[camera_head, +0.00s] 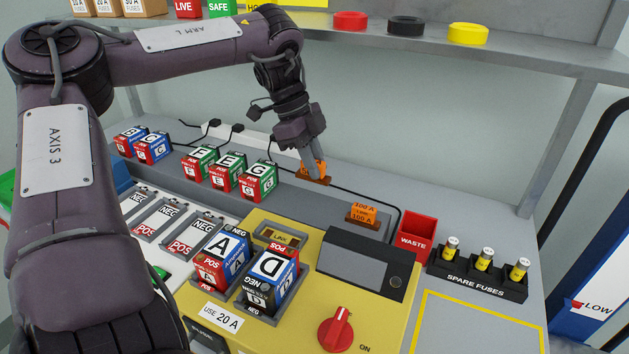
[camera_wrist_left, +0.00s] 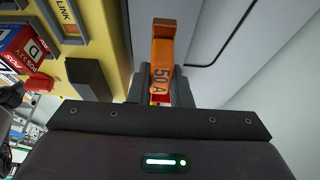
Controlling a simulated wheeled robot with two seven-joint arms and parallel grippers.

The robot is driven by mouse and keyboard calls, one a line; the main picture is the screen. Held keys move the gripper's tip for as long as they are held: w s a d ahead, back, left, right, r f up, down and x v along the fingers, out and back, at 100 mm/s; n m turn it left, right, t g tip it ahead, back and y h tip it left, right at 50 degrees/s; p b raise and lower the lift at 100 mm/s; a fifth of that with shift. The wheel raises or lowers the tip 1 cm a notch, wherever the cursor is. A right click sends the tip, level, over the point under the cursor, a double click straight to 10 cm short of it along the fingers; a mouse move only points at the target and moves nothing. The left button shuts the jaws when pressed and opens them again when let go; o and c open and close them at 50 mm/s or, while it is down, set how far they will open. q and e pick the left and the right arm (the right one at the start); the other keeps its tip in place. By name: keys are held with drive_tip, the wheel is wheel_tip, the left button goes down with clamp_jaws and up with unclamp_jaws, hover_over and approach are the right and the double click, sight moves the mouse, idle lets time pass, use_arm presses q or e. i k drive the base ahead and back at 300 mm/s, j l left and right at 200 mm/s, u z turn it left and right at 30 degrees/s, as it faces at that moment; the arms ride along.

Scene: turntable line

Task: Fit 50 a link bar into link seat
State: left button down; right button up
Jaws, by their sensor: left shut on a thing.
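My left gripper (camera_head: 312,166) is shut on an orange link bar at the back of the bench. In the left wrist view the bar (camera_wrist_left: 161,70) reads 50 A and sits between the fingers (camera_wrist_left: 160,88). In the head view the bar (camera_head: 318,172) is partly hidden by the gripper, at a brown holder (camera_head: 314,180); I cannot tell whether it is clear of it. The link seat (camera_head: 279,237), labelled LINK, is a slot in the yellow panel, in front of the gripper. It also shows in the left wrist view (camera_wrist_left: 68,18). My right gripper is not in view.
A 100 A link bar (camera_head: 361,213) stands to the right, near the red waste bin (camera_head: 416,238). Batteries A (camera_head: 223,258) and D (camera_head: 269,281) stand beside the seat. A dark display box (camera_head: 366,262) and red knob (camera_head: 336,330) are on the panel. A shelf (camera_head: 400,50) spans above.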

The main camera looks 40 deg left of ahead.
sight(376, 281)
drive_tip(key=k, duration=1.5)
